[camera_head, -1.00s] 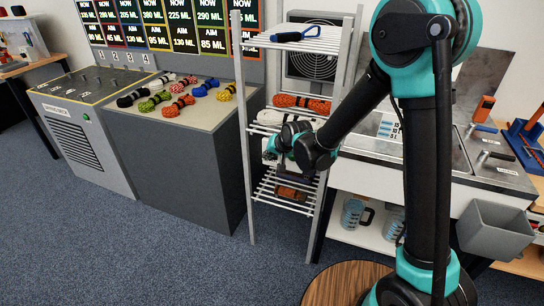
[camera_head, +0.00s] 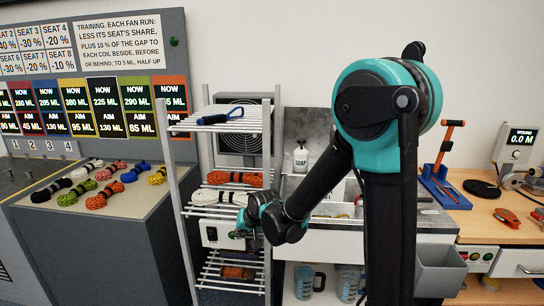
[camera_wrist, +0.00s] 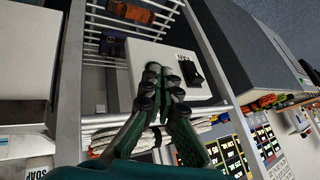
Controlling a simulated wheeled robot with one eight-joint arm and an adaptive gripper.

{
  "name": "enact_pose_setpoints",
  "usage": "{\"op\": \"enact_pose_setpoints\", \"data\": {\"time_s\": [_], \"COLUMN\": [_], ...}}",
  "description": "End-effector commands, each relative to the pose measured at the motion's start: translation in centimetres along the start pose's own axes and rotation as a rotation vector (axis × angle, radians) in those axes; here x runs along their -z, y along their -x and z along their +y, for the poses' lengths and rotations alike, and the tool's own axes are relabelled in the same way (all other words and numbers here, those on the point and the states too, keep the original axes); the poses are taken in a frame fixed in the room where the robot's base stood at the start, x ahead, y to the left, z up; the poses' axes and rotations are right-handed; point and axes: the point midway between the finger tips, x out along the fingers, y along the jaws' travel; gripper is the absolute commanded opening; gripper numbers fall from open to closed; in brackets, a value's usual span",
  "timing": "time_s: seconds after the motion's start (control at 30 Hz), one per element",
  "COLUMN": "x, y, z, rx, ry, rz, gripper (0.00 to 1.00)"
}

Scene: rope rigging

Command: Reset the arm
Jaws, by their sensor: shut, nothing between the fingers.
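My gripper (camera_wrist: 160,85) is in the middle of the wrist view, its dark green fingers together with nothing between them. In the head view my gripper (camera_head: 243,232) is small and partly hidden by my wrist, at the rack (camera_head: 180,225). In the wrist view a white box with a black switch (camera_wrist: 170,60) lies just beyond the fingertips. My arm reaches from the right of the head view, bent at the elbow, down to the rack.
Several coloured coils lie on the grey counter (camera_head: 60,225) at left. A sink bench with a soap bottle (camera_head: 300,157) stands behind my arm.

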Motion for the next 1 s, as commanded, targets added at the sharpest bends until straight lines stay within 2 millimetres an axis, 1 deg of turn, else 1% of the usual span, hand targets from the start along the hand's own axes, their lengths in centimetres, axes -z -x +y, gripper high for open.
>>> {"op": "enact_pose_setpoints", "data": {"time_s": [0.03, 0.07, 0.1, 0.13, 0.17, 0.2, 0.27, 0.3, 0.37, 0.4, 0.47, 0.5, 0.6, 0.7, 0.73, 0.83, 1.0], "x": [-0.2, -0.4, -0.8, -1.2, -1.7, -2.4, -3.6, -4.6, -6.2, -7.4, -9.3, -10.6, -13.4, -15.7, -16.1, -17.2, -17.5], "y": [2.0, 3.0, 4.3, 5.2, 6.2, 7.4, 9.3, 10.4, 12.1, 13.2, 14.7, 15.6, 17.3, 18.4, 18.6, 19.1, 19.2], "z": [3.1, 4.6, 6.6, 8.1, 9.4, 11.3, 13.9, 15.5, 17.8, 19.2, 21.1, 22.3, 24.4, 25.8, 26.1, 26.6, 26.8], "rx": [-0.037, -0.057, -0.082, -0.101, -0.119, -0.144, -0.181, -0.205, -0.239, -0.261, -0.292, -0.312, -0.351, -0.377, -0.382, -0.394, -0.398], "ry": [-0.009, -0.009, -0.011, -0.011, -0.013, -0.015, -0.018, -0.021, -0.027, -0.030, -0.036, -0.040, -0.051, -0.057, -0.058, -0.061, -0.060], "rz": [0.002, 0.001, -0.002, -0.004, -0.008, -0.012, -0.021, -0.027, -0.039, -0.047, -0.062, -0.071, -0.094, -0.113, -0.117, -0.127, -0.131], "gripper": [0.00, 0.00, 0.00, 0.00, 0.00, 0.00, 0.00, 0.00, 0.00, 0.00, 0.00, 0.00, 0.00, 0.00, 0.00, 0.00, 0.00]}}
